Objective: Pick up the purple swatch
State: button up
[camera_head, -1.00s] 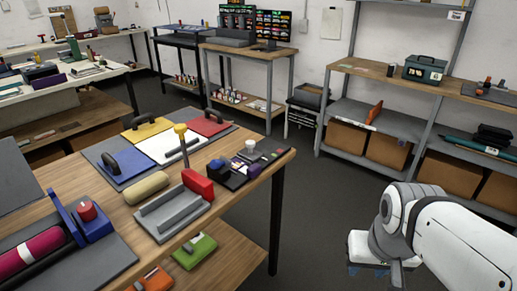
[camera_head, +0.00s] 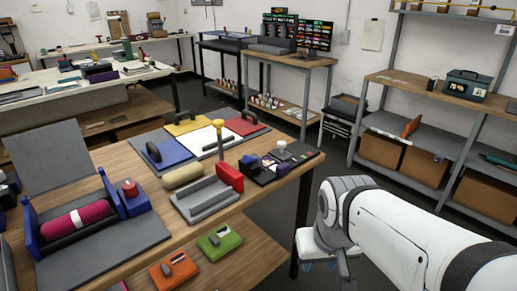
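The wooden worktable (camera_head: 150,215) carries several coloured items. A small dark tray (camera_head: 262,178) at its right corner holds small dark and purplish pieces (camera_head: 270,162), too small to tell apart. I cannot tell which of them, if any, is the purple swatch. My white arm (camera_head: 400,235) reaches in from the lower right, beyond the table's right edge. A narrow grey part at its end (camera_head: 345,266) hangs down, apart from the table. The fingers cannot be made out, nor whether they are open or shut.
Blue (camera_head: 165,154), yellow (camera_head: 188,124), white (camera_head: 205,143) and red (camera_head: 246,124) panels lie on a grey mat. A grey channel with a red end block (camera_head: 229,177) stands near the front edge. Shelves (camera_head: 440,145) line the right wall. Dark floor (camera_head: 278,215) is clear beyond the table.

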aim_at(283, 168)
jog(key=z, duration=0.05)
jog(key=i, duration=1)
jog(key=u, duration=0.05)
